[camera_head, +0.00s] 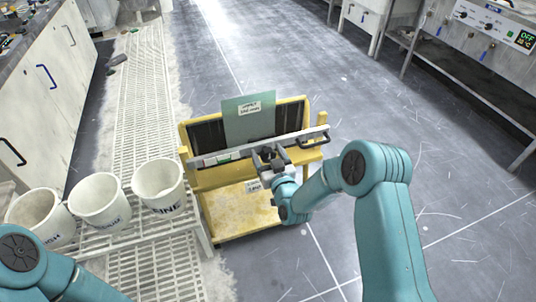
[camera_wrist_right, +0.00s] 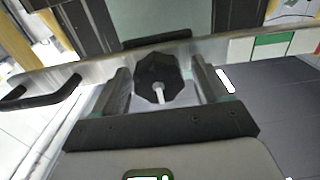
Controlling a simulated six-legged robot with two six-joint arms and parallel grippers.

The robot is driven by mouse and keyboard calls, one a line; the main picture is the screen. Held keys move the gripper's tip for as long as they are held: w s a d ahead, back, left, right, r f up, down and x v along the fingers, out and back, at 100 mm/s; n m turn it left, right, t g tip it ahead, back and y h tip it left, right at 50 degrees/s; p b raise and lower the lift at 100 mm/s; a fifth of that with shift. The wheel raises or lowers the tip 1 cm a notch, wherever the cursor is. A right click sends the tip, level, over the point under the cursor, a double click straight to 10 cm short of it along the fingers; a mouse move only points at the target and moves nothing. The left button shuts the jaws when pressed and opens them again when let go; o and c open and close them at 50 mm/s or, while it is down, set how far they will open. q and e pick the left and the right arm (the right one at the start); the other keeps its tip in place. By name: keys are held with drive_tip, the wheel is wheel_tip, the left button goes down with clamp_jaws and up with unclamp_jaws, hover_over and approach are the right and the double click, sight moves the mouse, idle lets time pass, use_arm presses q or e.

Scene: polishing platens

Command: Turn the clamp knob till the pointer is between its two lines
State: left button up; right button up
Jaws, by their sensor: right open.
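The black clamp knob (camera_wrist_right: 158,76) sits on the pale metal bar (camera_wrist_right: 225,50) and carries a short whitish pointer (camera_wrist_right: 160,94). In the right wrist view the pointer is directed toward the bottom of the picture. I cannot make out its two lines. My right gripper (camera_wrist_right: 160,84) is open, with one finger on each side of the knob; whether either touches it is unclear. In the head view my right gripper (camera_head: 268,162) is at the bar on the yellow cart (camera_head: 235,220) and partly hides the knob. My left gripper is outside the picture; only my left arm shows.
A greenish plate (camera_head: 248,124) with a label stands upright in the cart. White buckets (camera_head: 158,185) stand left. Open floor (camera_head: 400,110) lies right.

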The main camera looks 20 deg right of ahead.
drive_tip(key=shift+c, duration=0.3)
drive_tip(key=c, duration=0.9)
drive_tip(key=shift+c, duration=0.2)
drive_tip(key=shift+d+f+m+b, duration=0.1)
drive_tip(key=shift+f+m+b, duration=0.05)
drive_tip(key=shift+m+b, duration=0.8)
drive_tip(key=m+b, duration=0.4)
drive_tip(key=b, duration=0.1)
drive_tip(key=shift+f+m+b, duration=0.1)
drive_tip(key=shift+m+b, duration=0.15)
drive_tip(key=shift+b, duration=0.1)
drive_tip(key=shift+d+m+b, duration=0.1)
drive_tip(key=shift+m+b, duration=1.4)
drive_tip(key=shift+b, duration=0.05)
drive_tip(key=shift+r, duration=0.2)
